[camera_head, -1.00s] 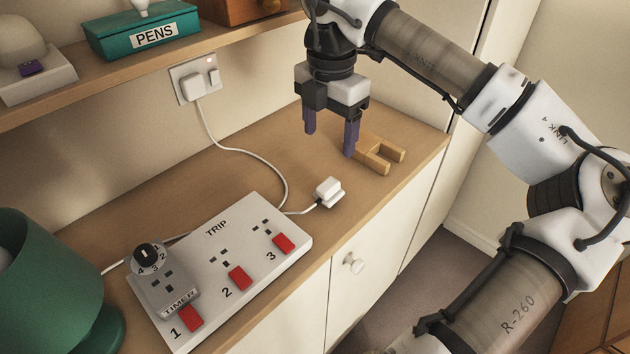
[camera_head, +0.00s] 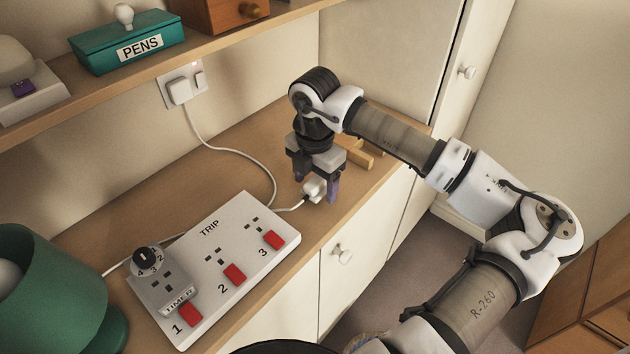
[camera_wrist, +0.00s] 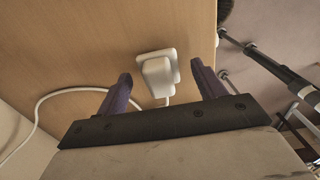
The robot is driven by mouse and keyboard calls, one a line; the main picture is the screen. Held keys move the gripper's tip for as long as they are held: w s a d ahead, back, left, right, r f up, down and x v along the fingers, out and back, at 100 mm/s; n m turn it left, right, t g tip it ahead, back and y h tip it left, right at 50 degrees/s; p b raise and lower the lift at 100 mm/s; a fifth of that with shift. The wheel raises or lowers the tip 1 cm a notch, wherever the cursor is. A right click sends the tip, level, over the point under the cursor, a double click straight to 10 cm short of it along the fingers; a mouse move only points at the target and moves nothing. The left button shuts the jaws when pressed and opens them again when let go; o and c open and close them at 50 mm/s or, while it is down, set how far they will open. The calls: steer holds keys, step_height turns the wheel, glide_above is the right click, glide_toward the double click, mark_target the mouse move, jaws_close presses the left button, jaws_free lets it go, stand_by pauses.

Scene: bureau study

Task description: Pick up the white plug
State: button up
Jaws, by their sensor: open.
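The white plug (camera_head: 313,189) lies on the wooden counter, just right of the power strip marked TRIP, with a white cord attached. My gripper (camera_head: 316,188) is open and lowered over it, with its purple fingers on either side of the plug. In the wrist view the plug (camera_wrist: 158,70) lies between and slightly beyond the two fingertips (camera_wrist: 160,78), with gaps on both sides. The gripper partly hides the plug in the head view.
The power strip (camera_head: 215,262) carries red switches and a grey timer (camera_head: 165,285). A wooden piece (camera_head: 358,150) lies behind my gripper. A wall socket (camera_head: 182,88) holds another white plug. A green lamp (camera_head: 50,285) stands at left. The counter's front edge is close.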

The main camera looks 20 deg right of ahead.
steer(key=shift+f, duration=0.3)
steer(key=c, duration=1.1)
steer(key=shift+r, duration=0.15)
